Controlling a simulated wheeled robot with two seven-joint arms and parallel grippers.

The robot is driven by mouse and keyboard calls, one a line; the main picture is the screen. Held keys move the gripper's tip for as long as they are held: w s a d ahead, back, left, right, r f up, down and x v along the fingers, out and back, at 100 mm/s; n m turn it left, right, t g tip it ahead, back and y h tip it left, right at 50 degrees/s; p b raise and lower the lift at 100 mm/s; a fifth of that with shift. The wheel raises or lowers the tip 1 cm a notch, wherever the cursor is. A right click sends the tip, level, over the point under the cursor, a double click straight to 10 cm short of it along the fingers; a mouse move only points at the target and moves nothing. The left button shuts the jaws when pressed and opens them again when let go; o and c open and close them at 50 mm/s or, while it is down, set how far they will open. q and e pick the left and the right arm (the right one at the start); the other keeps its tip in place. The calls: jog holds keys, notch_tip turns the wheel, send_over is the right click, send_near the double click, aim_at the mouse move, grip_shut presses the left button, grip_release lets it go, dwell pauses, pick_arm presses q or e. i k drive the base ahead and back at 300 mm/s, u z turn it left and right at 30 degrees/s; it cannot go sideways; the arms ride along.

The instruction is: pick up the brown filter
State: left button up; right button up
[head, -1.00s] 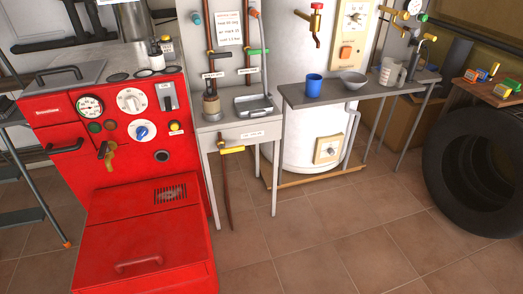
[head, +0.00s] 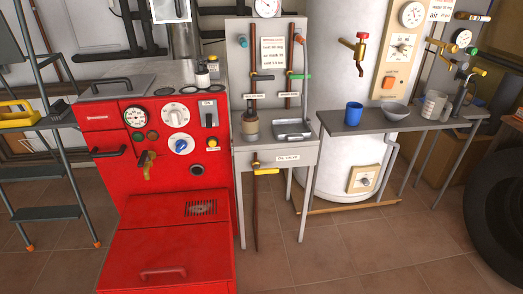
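Neither of my grippers shows in the head view.
The red boiler (head: 190,225) stands directly left of the small table. A yellow-handled valve (head: 266,171) juts below the tabletop. Floor in front is clear.

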aim_at(250, 116)
jog(key=z, duration=0.15)
jog(key=k, duration=0.35)
jog(key=u, duration=1.25)
jog(key=i, duration=1)
jog(key=u, duration=0.15)
